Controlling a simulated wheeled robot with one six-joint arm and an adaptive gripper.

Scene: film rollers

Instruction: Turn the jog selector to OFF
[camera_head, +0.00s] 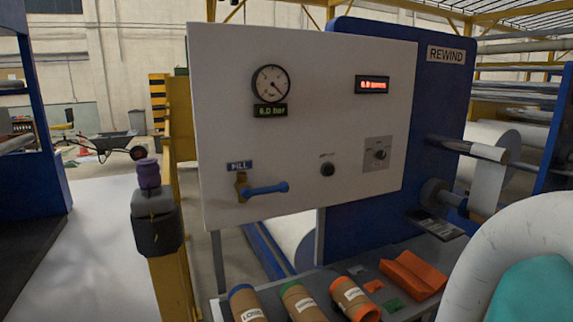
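A white control panel (225,110) stands in the middle of the view. On its lower right are a small grey plate with a dark rotary knob (379,154) and, left of it, a round black knob (327,169) with a small label above. The lettering at both is too small to read, so I cannot tell for sure which is the jog selector or where it points. A rounded white part of my arm with a teal end fills the lower right corner. My gripper is not in view.
The panel also carries a gauge (271,83), a red display (372,85) and a blue-handled valve (264,189). Cardboard tubes (302,303) and orange pieces (412,276) lie on the shelf below. A yellow post (172,283) stands left. The blue REWIND machine (437,100) is behind.

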